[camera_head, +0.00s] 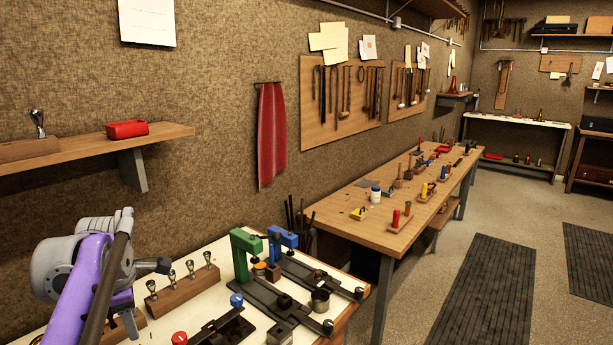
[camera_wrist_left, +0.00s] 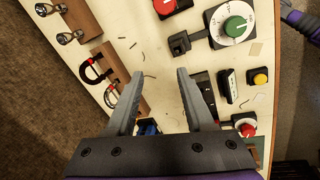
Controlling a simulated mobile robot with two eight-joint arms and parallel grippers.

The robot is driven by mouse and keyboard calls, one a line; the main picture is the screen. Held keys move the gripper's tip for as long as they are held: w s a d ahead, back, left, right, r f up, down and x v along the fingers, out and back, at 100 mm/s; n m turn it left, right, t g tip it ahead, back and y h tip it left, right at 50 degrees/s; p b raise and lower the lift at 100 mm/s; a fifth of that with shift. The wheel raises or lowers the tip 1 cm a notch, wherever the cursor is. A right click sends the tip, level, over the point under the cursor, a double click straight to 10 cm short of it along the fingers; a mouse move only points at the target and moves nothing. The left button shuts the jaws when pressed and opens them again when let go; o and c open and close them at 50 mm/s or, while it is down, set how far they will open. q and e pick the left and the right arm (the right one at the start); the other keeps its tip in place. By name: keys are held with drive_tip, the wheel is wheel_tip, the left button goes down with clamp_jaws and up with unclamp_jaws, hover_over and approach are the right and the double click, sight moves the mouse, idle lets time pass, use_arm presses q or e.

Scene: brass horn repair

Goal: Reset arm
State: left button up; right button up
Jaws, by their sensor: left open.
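My left arm (camera_head: 75,287), purple and grey, comes in at the lower left of the head view, over the near end of the white-topped bench. In the left wrist view my left gripper (camera_wrist_left: 159,74) has its two grey fingers spread apart with nothing between them. The white bench top (camera_wrist_left: 150,55) lies below the fingers. My right gripper is not seen in either view.
Close by stand a wooden block with mouthpieces (camera_head: 182,288), a green clamp (camera_head: 241,254) and a blue clamp (camera_head: 283,240). A green dial (camera_wrist_left: 235,27) and a red knob (camera_wrist_left: 245,127) show below the wrist. A wooden shelf (camera_head: 85,147) juts from the wall above the arm.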

use_arm(q)
drive_tip(key=s+d+f+m+t+p, duration=0.1)
drive_tip(key=s+d+f+m, duration=0.7)
drive_tip(key=s+m, duration=0.2)
drive_tip(key=s+d+f+m+t+h+p, duration=0.1)
drive_tip(key=s+d+f+m+t+p, duration=0.1)
drive_tip(key=s+d+f+m, duration=0.7)
drive_tip(key=s+m, duration=0.2)
drive_tip(key=m, duration=0.3)
drive_tip(key=shift+d+h, duration=0.3)
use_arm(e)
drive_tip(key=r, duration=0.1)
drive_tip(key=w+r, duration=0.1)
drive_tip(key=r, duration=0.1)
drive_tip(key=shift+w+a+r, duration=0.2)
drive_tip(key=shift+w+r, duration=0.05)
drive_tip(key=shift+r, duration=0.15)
use_arm(q)
drive_tip(key=shift+s, duration=0.1)
